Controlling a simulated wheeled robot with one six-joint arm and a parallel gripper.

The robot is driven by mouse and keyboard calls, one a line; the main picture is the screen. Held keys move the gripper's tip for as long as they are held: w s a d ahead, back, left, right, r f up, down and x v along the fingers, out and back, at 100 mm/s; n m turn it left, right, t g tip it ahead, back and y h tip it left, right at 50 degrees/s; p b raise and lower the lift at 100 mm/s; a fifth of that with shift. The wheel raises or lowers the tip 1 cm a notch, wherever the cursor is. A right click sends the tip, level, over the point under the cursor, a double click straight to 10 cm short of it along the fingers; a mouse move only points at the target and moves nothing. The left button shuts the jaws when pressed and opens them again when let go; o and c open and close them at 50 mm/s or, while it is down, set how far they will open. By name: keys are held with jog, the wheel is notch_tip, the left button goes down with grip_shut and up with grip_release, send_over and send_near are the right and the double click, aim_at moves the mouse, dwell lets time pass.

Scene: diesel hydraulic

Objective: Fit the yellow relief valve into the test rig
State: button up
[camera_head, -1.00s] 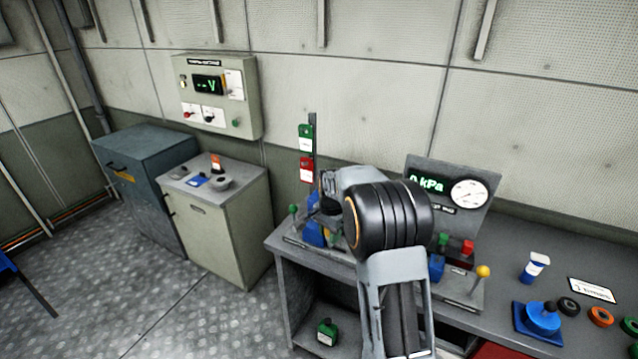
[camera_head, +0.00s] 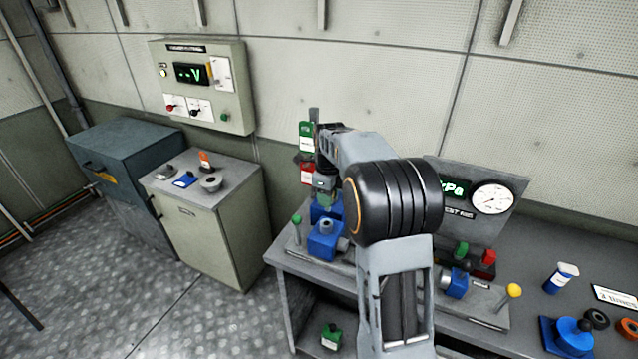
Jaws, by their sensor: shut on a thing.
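My gripper (camera_head: 325,190) is small in view, pointing down above the left end of the bench. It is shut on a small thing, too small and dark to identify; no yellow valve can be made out. Just below and in front are blue blocks (camera_head: 324,242) on a plate with a green-knobbed lever (camera_head: 297,220). The test rig stands to the right, with a gauge panel (camera_head: 492,198) showing kPa, partly hidden by my arm. At its foot are a blue block (camera_head: 456,284) and a yellow-knobbed lever (camera_head: 514,291).
Green and red pieces (camera_head: 488,258) stand by the rig panel. A blue-and-white container (camera_head: 560,277), a blue round part (camera_head: 567,333) and rings (camera_head: 597,319) lie at right. A green bottle (camera_head: 331,337) is below the bench. A cabinet (camera_head: 222,225) stands left, beyond open floor.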

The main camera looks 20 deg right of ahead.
jog(key=shift+w, duration=0.5)
jog(key=shift+s+r, duration=0.1)
jog(key=shift+f+b, duration=1.65)
jog(key=shift+f, duration=1.05)
jog(key=shift+f+b, duration=0.9)
jog(key=shift+f, duration=0.85)
dwell(0.4)
jog(key=o, duration=1)
